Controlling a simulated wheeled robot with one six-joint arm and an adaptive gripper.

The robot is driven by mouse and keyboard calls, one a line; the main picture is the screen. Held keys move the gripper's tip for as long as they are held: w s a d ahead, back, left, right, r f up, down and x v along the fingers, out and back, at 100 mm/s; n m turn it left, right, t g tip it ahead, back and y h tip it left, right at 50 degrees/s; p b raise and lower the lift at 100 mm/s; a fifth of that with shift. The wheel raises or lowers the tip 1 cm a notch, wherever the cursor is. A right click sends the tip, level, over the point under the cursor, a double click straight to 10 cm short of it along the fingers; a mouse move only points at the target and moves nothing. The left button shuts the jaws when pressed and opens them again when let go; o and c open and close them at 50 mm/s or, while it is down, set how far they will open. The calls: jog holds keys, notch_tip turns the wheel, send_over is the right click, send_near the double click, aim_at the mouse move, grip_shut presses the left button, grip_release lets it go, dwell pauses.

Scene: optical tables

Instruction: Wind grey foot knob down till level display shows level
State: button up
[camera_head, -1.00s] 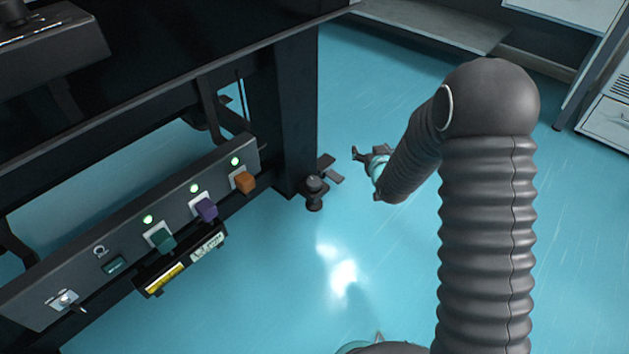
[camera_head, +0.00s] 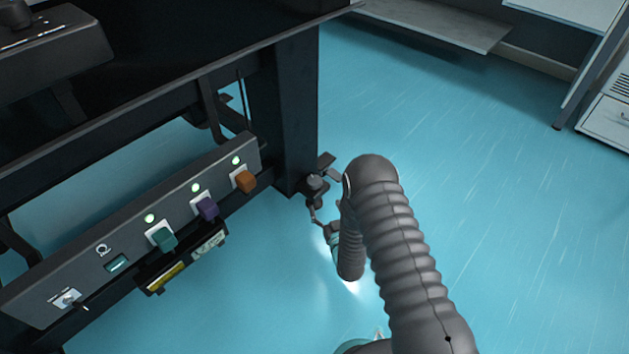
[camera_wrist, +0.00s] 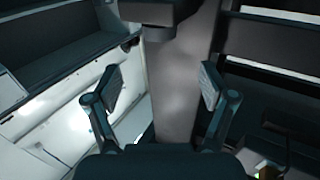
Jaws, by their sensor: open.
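The grey foot knob (camera_head: 316,183) sits low at the foot of the table's dark leg (camera_head: 289,120) in the head view. My gripper (camera_head: 318,214) is just below the knob in that picture, its fingers pointing up-left toward it; I cannot tell whether they touch. In the wrist view my gripper (camera_wrist: 163,85) is open, its two fingers well apart with nothing held. A grey upright surface shows behind the gap there, and I cannot make out the knob. A small teal display (camera_head: 117,263) is on the table's control panel (camera_head: 125,225); its reading is too small to tell.
The panel carries green (camera_head: 162,238), purple (camera_head: 207,207) and orange (camera_head: 244,180) knobs with lit green lamps. Blue floor (camera_head: 480,190) is open to the right. A white cabinet (camera_head: 608,122) stands at the far right.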

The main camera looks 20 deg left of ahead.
aim_at(310, 185)
jog(key=b+x, duration=0.1)
jog(key=x, duration=1.2)
jog(key=shift+b, duration=0.3)
jog(key=c, duration=1.2)
jog(key=shift+m+t+h, duration=0.3)
jog(key=shift+m+h, duration=0.1)
jog(key=shift+h, duration=0.1)
jog(key=shift+s+a+m+t+h, duration=0.1)
jog(key=shift+a+m+t+h, duration=0.05)
jog(key=shift+m+t+h, duration=0.55)
jog(key=m+t+h, duration=0.1)
jog(key=m+h, duration=0.2)
jog(key=h, duration=0.2)
jog(key=shift+m+h, duration=1.8)
jog(key=shift+h, duration=1)
jog(key=shift+r, duration=0.1)
